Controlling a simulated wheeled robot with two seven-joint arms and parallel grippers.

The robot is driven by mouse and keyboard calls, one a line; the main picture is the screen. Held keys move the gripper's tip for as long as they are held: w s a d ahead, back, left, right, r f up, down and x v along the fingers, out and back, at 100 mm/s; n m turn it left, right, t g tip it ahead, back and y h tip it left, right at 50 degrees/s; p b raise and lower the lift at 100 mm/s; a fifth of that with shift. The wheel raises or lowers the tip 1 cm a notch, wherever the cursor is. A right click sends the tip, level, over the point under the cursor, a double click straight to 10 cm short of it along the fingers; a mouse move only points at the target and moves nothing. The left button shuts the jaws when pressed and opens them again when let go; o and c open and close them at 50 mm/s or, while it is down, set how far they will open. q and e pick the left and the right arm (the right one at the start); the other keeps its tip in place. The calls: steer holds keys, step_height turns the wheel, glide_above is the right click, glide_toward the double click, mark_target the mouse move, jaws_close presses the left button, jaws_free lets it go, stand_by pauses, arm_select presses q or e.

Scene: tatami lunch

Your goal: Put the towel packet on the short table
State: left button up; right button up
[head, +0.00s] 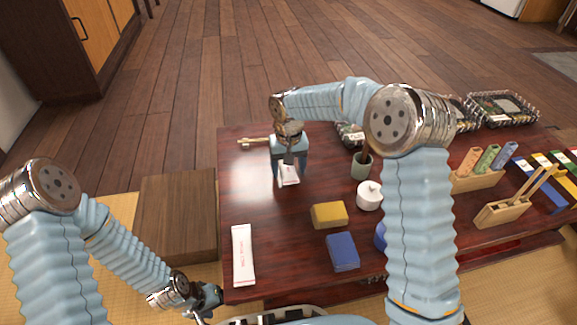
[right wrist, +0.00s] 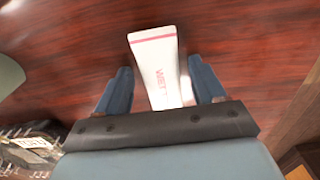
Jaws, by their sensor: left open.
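A white towel packet (head: 288,178) with red print lies on the dark red table at the far left part, below my right gripper (head: 289,180). In the right wrist view the packet (right wrist: 157,70) lies between the two blue fingers of the right gripper (right wrist: 161,90), with gaps on both sides, so the gripper is open around it. A second white packet (head: 242,256) with red print lies near the table's near left corner. The short table (head: 178,205) is a low brown wooden block left of the red table; its top is bare. My left gripper (head: 208,301) is open and empty at the lower left.
The red table (head: 330,255) also carries a yellow block (head: 329,215), a blue block (head: 342,251), a white lidded pot (head: 369,196) and a grey-green cup (head: 361,166). Wooden holders and patterned trays (head: 502,108) stand to the right. The plank floor behind is clear.

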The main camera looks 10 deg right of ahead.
mark_target(289, 170)
step_height(289, 170, up, 12)
steer(key=p, duration=0.3)
steer(key=shift+r, duration=0.2)
stand_by(0.4)
